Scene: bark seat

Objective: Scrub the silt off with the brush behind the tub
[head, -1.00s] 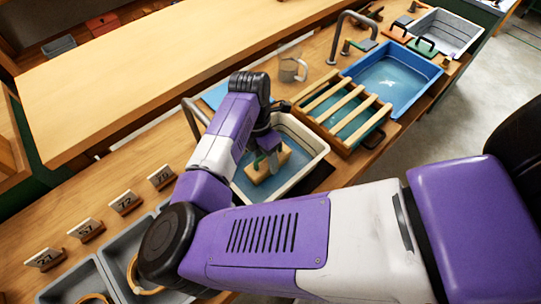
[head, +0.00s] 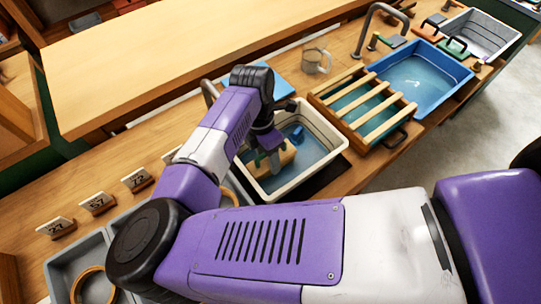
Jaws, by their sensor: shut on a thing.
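The white-rimmed tub (head: 327,152) holds bluish water and stands on the wooden counter. My gripper (head: 272,163) reaches down into it, shut on a tan block-like thing (head: 286,156) low in the tub. The fingers partly cover this thing, and I cannot tell whether it is the brush. A small blue object (head: 297,133) is in the tub, just behind and right of the tan thing. Silt cannot be made out. My arm hides the tub's left side and part of the counter behind it.
A slatted wooden rack (head: 352,92) sits right of the tub, with a blue basin (head: 446,68) beyond. Number cards (head: 97,203) and grey trays (head: 66,268) are at left.

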